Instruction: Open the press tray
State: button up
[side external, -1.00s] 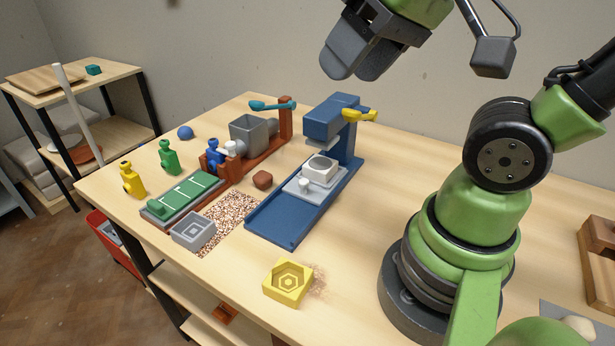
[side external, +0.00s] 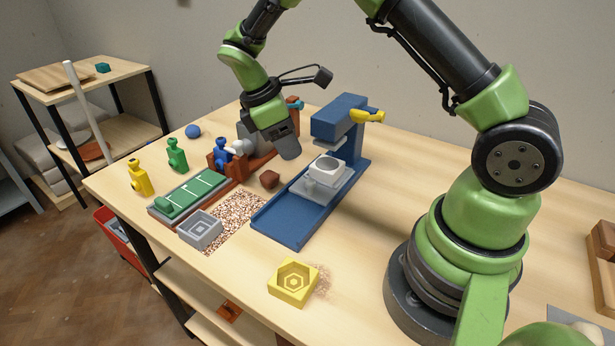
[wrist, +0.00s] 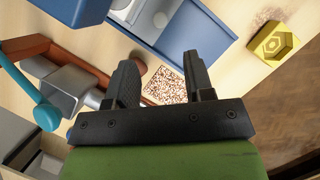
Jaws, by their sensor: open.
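The blue press (side external: 341,121) stands on the table with a yellow handle (side external: 367,116) at its top right. Its light grey tray (side external: 338,193) sits on the blue rail, partly under the press head, and bears a white block (side external: 326,173) with a round hollow. The wrist view shows part of the tray and a small round white knob (wrist: 160,19) at its upper edge. My gripper (side external: 287,153) hangs pointing down, left of the press and behind the tray in the picture. In the wrist view its two fingers (wrist: 163,72) are apart with nothing between them.
A brown-red machine (side external: 263,163) with a grey hopper, partly hidden by my arm, stands close left of my gripper. A brown lump (side external: 269,179), a speckled patch (side external: 237,212), a grey mould (side external: 200,230) and a yellow mould (side external: 293,282) lie nearby. The blue rail's front end (side external: 283,225) is bare.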

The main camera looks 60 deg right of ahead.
aim_at(309, 181)
jog(key=x, duration=1)
jog(key=shift+f, duration=0.1)
